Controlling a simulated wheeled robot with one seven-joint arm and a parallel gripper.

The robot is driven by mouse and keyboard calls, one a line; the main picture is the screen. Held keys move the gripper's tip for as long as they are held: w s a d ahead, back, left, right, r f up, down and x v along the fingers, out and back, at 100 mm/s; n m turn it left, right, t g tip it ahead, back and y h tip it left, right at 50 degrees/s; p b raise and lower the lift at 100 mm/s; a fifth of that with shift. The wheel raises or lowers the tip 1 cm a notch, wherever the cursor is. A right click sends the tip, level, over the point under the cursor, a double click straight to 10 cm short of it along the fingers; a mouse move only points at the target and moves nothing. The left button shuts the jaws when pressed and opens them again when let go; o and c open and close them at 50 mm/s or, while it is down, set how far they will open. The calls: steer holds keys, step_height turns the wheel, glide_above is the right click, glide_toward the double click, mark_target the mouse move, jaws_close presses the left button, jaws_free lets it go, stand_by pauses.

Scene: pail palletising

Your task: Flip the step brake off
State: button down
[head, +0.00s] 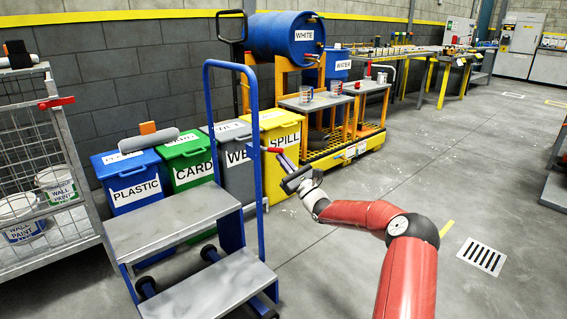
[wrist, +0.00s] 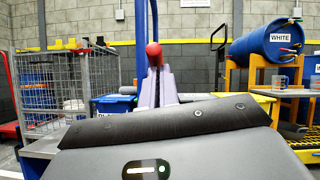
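The step (head: 172,222) has grey treads and a blue tube frame and stands at the left-centre of the head view. Its brake is a red-tipped lever (head: 274,150) beside the right blue post; the red end also shows in the wrist view (wrist: 153,50). My gripper (head: 282,157) reaches in from the right with pale purple fingers. In the wrist view the fingers (wrist: 157,75) are close together and look shut, with the red end just beyond their tips. I cannot tell whether they touch it. Nothing shows held between them.
Labelled bins (head: 188,158) line the wall behind the step. A wire cage trolley (head: 45,170) with paint pails stands at left. A yellow rack with a blue drum (head: 287,36) stands behind.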

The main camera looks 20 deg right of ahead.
steer(key=s+d+f+b, duration=0.2)
steer(key=s+d, duration=0.3)
steer(key=s, duration=0.5)
steer(key=shift+f, duration=0.6)
